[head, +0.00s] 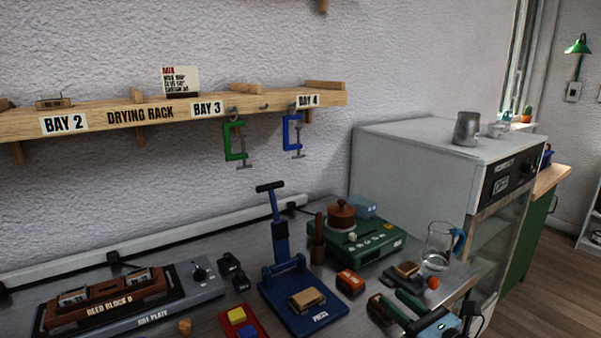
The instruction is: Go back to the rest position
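My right gripper (389,298) is at the lower right of the head view, over the front right of the grey bench. My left gripper is not in view.
A blue press (290,285) with a wooden block stands left of the gripper. A red-orange box (350,281), green hotplate unit (370,243) and glass jug (438,247) are close by. The hot plate (190,290) is at left. A white oven (410,170) stands behind.

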